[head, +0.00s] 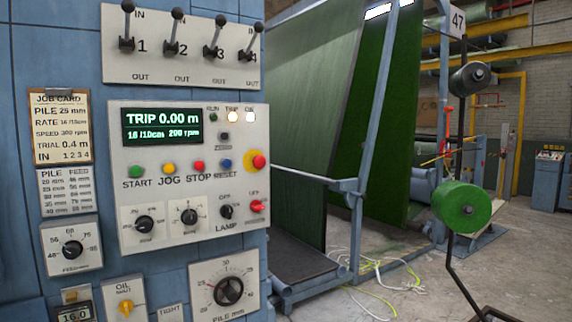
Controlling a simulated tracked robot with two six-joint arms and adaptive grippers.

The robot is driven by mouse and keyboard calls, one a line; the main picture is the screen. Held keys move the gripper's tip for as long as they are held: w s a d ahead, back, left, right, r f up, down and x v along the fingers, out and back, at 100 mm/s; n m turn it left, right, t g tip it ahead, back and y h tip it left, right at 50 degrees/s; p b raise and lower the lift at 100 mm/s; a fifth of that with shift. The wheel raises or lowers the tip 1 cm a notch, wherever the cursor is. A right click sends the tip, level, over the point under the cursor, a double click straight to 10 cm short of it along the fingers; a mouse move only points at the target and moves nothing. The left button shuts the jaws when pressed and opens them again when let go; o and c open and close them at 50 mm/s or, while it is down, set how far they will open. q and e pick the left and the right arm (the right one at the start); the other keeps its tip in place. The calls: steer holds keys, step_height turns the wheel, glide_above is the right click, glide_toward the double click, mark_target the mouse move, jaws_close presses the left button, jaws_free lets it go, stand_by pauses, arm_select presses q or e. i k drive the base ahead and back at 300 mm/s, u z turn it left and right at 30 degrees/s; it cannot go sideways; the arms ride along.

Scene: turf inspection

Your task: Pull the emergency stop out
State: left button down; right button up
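The emergency stop is a red mushroom button (259,161) on a yellow surround, at the right edge of the light control panel (185,243) in the head view. I cannot tell from this angle whether it is pushed in or out. Neither of my grippers shows in the head view, and nothing covers the button.
START, JOG, STOP and RESET buttons (198,167) sit left of the emergency stop; a smaller red knob (257,206) is below it. Several black levers (171,42) stick out above. A blue rail frame (345,186) and green turf (375,120) stand right of the cabinet.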

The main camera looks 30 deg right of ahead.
mark_target(259, 162)
steer(key=u, duration=0.15)
steer(key=i, duration=0.9)
steer(key=z, duration=0.05)
